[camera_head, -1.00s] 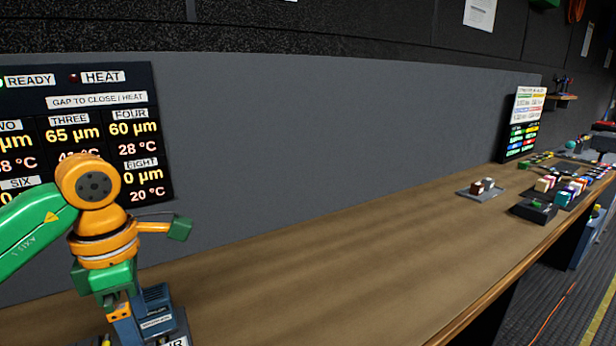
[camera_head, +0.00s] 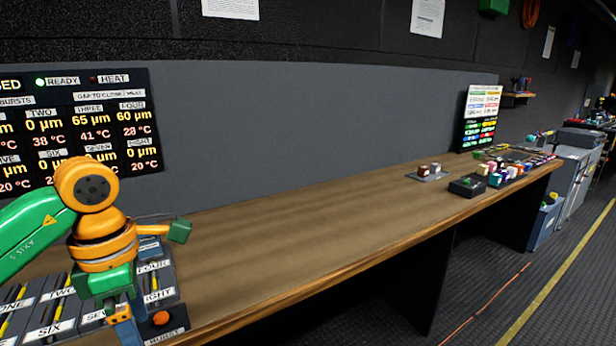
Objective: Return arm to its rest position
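My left arm, green and orange, comes in from the left with its elbow bent and its wrist pointing down. My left gripper (camera_head: 122,325) is at the bottom left, in front of a grey unit (camera_head: 62,325) with numbered slots. Its fingertips are not clear, so I cannot tell its opening or whether it touches anything. A small green block (camera_head: 180,231) sticks out from the orange wrist on a short link. My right arm and gripper are not in view.
An orange button (camera_head: 160,318) sits by the gripper. A display panel (camera_head: 80,125) with gap and temperature readings is on the grey backboard. The wooden bench (camera_head: 290,235) is clear in the middle. Small blocks (camera_head: 500,174) and a colourful chart (camera_head: 480,118) stand farther right. Open floor lies at right.

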